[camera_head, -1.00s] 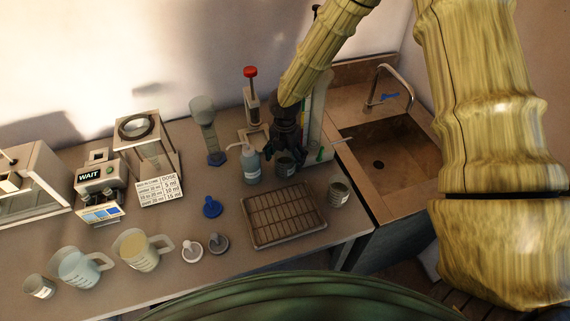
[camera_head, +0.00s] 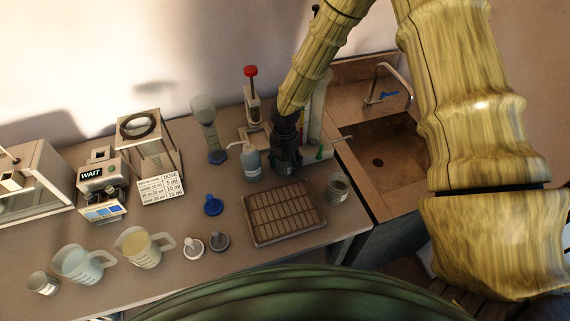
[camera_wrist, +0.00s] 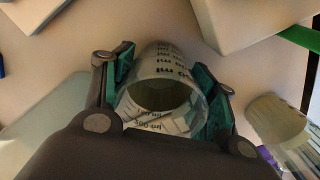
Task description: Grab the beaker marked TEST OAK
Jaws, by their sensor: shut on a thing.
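My gripper (camera_wrist: 163,86) is shut on a small clear beaker, with its teal finger pads on either side of it. The beaker (camera_wrist: 158,95) shows dark print on its wall in the wrist view, but I cannot read the name on it. In the head view my gripper (camera_head: 287,160) is low over the bench behind the grid tray and mostly hides this beaker. A second small beaker (camera_head: 338,187) stands right of the tray. A third small beaker (camera_head: 42,284) with a white label stands at the far left front. Their names are too small to read.
A wash bottle (camera_head: 250,163) stands close left of my gripper. The red-topped stand (camera_head: 252,105) is behind. The grid tray (camera_head: 284,212) lies in front, and the sink (camera_head: 385,155) is to the right. Two jugs (camera_head: 75,262) (camera_head: 141,249) stand at the left front.

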